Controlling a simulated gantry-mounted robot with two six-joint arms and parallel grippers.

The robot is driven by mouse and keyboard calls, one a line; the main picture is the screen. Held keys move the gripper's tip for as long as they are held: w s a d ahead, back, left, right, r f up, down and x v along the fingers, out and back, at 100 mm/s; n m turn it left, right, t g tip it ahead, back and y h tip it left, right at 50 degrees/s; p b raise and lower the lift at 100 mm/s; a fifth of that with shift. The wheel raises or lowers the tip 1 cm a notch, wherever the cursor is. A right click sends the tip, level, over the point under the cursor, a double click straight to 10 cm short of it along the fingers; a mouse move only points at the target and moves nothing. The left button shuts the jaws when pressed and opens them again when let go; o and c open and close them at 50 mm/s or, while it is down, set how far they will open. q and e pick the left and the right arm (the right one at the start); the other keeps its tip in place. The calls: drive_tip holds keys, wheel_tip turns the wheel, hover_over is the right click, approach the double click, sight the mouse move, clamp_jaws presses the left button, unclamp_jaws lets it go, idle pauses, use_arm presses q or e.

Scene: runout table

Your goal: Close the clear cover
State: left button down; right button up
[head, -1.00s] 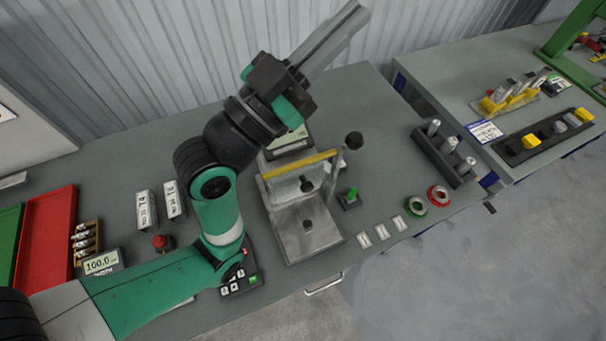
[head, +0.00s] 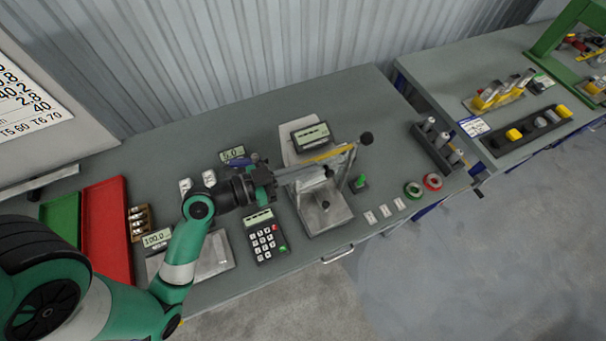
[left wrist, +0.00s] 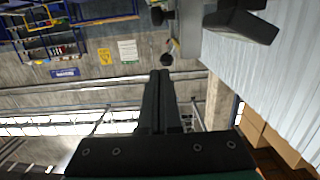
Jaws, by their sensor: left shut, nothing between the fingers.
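The clear cover (head: 322,178) belongs to the metal fixture (head: 328,215) on the bench. It appears raised, with a yellow strip (head: 338,152) along its upper edge and a black ball knob (head: 366,138) at its right end. My left gripper (head: 326,162) is shut and empty. Its fingers point right and overlap the cover and yellow strip in the head view; I cannot tell if they touch. In the left wrist view the shut fingers (left wrist: 161,75) point toward a dark round knob (left wrist: 167,60). My right gripper is not in view.
A keypad (head: 265,240) stands left of the fixture, a display unit (head: 310,136) behind it. Red and green trays (head: 105,230) lie far left.

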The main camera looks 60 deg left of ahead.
sight(327, 174)
use_arm(q)
drive_tip(key=w, duration=0.2)
drive_tip(key=w+p, duration=0.1)
drive_tip(key=w, duration=0.2)
drive_tip(key=w+d+p, duration=0.1)
drive_tip(key=w, duration=0.1)
drive_tip(key=shift+w+f, duration=0.3)
drive_tip(key=s+f, duration=0.1)
drive_tip(key=f+b, duration=0.1)
drive_tip(key=f, duration=0.1)
drive_tip(key=shift+s+a+f, duration=0.1)
drive_tip(key=shift+s+a, duration=0.05)
drive_tip(key=shift+s, duration=0.25)
drive_tip(key=shift+s+f, duration=0.2)
drive_tip(key=shift+f, duration=0.15)
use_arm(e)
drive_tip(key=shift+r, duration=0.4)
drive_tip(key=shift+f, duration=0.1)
